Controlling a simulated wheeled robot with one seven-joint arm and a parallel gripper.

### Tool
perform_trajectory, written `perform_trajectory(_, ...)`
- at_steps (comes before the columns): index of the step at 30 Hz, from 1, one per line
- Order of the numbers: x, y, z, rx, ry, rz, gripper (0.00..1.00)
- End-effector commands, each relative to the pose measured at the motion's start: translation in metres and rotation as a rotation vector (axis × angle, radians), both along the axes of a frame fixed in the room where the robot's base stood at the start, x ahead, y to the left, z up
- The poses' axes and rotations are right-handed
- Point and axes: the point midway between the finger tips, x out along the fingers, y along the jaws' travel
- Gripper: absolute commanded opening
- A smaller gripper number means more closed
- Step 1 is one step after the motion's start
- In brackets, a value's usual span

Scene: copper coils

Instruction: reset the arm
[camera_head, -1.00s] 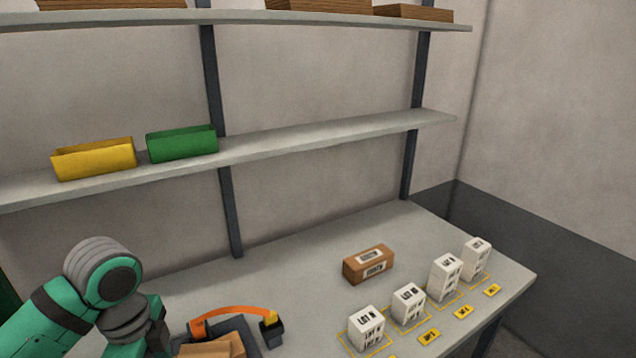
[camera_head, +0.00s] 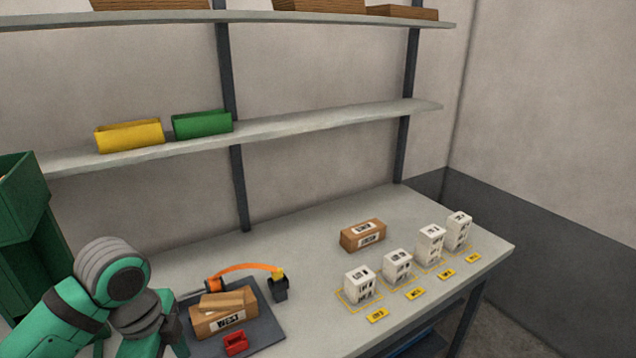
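My green and grey arm (camera_head: 112,270) reaches in at the lower left of the head view. Its lower links run out of the bottom of the frame. My gripper is not visible, so its fingers and anything in them cannot be seen. The arm is beside a dark mat (camera_head: 262,318) on the workbench (camera_head: 310,245).
Several white boxes (camera_head: 359,288) stand at right, near a brown box (camera_head: 363,235). Shelves (camera_head: 300,128) hang behind; a green cabinet (camera_head: 25,200) stands left.

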Motion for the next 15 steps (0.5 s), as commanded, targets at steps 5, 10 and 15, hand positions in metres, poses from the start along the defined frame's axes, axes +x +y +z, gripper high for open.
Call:
perform_trajectory(5,0.022,-0.024,-0.006,-0.060,-0.075,-0.002,0.57)
perform_trajectory(10,0.047,-0.056,-0.010,-0.139,-0.163,-0.004,0.57)
perform_trajectory(15,0.081,-0.101,-0.012,-0.264,-0.284,0.007,0.57)
